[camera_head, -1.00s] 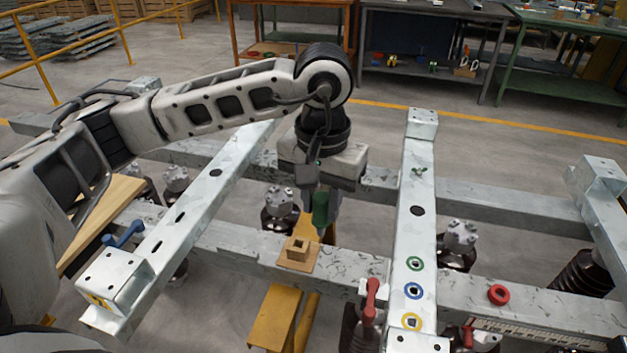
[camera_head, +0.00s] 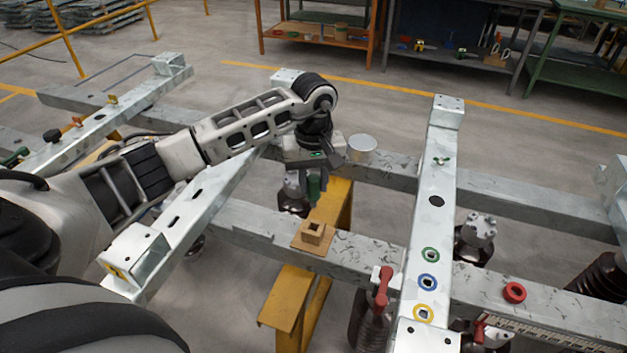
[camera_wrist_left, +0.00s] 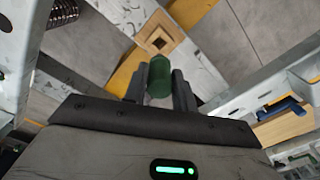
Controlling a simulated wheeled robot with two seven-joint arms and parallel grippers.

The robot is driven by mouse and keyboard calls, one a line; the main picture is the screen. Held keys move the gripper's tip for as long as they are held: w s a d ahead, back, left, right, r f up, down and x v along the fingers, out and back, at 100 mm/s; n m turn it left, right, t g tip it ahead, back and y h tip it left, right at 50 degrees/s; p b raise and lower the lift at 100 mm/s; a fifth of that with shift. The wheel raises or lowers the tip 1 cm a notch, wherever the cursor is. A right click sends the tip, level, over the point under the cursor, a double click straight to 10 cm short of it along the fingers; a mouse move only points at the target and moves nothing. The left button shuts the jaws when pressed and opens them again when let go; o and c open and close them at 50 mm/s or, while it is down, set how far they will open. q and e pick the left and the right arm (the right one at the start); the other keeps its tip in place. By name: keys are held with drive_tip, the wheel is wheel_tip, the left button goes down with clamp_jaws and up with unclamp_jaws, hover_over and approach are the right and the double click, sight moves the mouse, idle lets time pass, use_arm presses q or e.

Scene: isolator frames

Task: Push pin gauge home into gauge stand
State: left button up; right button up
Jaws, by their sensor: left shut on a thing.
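My left gripper (camera_head: 314,184) is shut on the green pin gauge (camera_head: 313,188), which hangs below the fingers. The green gauge also shows between the fingers in the left wrist view (camera_wrist_left: 159,76). The gauge stand (camera_head: 313,233) is a small wooden block with a square hole on a flat wooden base, lying on the grey beam. It also shows in the left wrist view (camera_wrist_left: 152,37), just beyond the gauge. In the head view the gauge is above and behind the stand, apart from it. The gauge's lower end is hard to make out. My right gripper is not in view.
A galvanised crossbar (camera_head: 436,205) with green, blue and yellow rings stands right of the stand. A red ring (camera_head: 514,292) lies on the beam further right. A yellow support (camera_head: 290,300) is under the beam. A red-handled clamp (camera_head: 383,285) stands between stand and crossbar.

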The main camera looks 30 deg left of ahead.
sight(314, 207)
use_arm(q)
drive_tip(key=shift+f+b, duration=0.6)
drive_tip(key=shift+f, duration=0.15)
wheel_tip(314, 207, down, 2)
drive_tip(key=shift+f+b, duration=0.25)
drive_tip(key=shift+b, duration=0.8)
drive_tip(key=shift+f+b, duration=0.75)
drive_tip(key=shift+f, duration=0.15)
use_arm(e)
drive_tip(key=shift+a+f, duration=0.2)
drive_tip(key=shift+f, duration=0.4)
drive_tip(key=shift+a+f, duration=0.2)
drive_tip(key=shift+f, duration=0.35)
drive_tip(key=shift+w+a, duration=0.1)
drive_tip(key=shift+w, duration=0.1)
use_arm(q)
drive_tip(key=shift+b, duration=0.5)
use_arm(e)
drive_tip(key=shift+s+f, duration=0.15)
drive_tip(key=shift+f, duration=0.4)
use_arm(q)
drive_tip(key=shift+f+b, duration=0.45)
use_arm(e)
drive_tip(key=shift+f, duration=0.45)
